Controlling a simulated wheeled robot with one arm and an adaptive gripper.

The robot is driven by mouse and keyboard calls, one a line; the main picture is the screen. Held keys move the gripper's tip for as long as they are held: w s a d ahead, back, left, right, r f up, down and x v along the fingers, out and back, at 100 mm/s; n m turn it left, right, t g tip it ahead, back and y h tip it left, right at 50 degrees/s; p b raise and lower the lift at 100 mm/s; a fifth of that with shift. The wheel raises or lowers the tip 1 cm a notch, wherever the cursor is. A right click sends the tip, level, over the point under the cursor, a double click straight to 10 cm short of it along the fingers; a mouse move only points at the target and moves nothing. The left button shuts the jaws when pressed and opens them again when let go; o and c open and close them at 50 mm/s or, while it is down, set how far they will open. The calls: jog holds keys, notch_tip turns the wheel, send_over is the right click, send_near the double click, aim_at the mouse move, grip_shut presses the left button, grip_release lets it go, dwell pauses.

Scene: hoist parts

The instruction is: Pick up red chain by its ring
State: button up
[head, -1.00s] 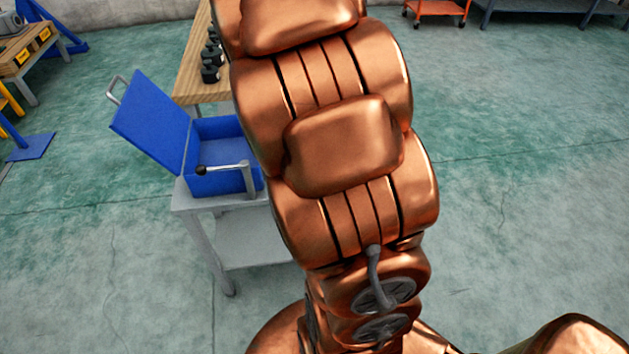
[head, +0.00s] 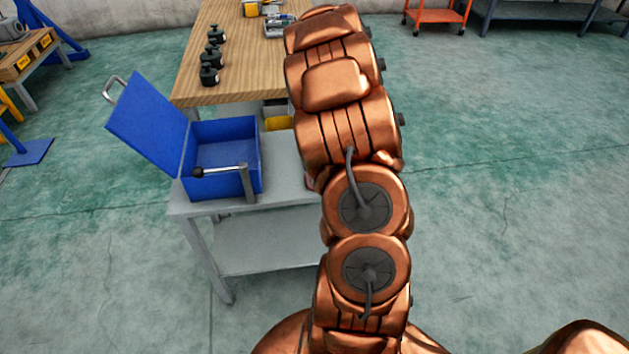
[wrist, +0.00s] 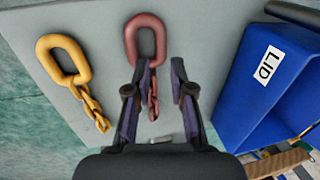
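In the wrist view, the red chain (wrist: 154,101) lies on the grey table top with its large red ring (wrist: 145,38) at the far end.
A yellow chain with its ring (wrist: 65,58) lies left of the red one. A blue box (wrist: 268,85) with a LID label stands on the right; in the head view its blue lid (head: 150,118) is open. A wooden bench (head: 245,60) with black weights (head: 209,76) stands behind.

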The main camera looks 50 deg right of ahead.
aim_at(308, 180)
jog(key=shift+w+a+f+p, duration=0.1)
jog(key=shift+a+f+p, duration=0.15)
jog(key=shift+f, duration=0.65)
jog(key=shift+a+f+p, duration=0.1)
jog(key=shift+a+f, duration=0.1)
jog(key=shift+f, duration=0.75)
jog(key=shift+w+a+f+p, duration=0.1)
jog(key=shift+a+f+p, duration=0.15)
jog(key=shift+f, duration=0.65)
grip_shut()
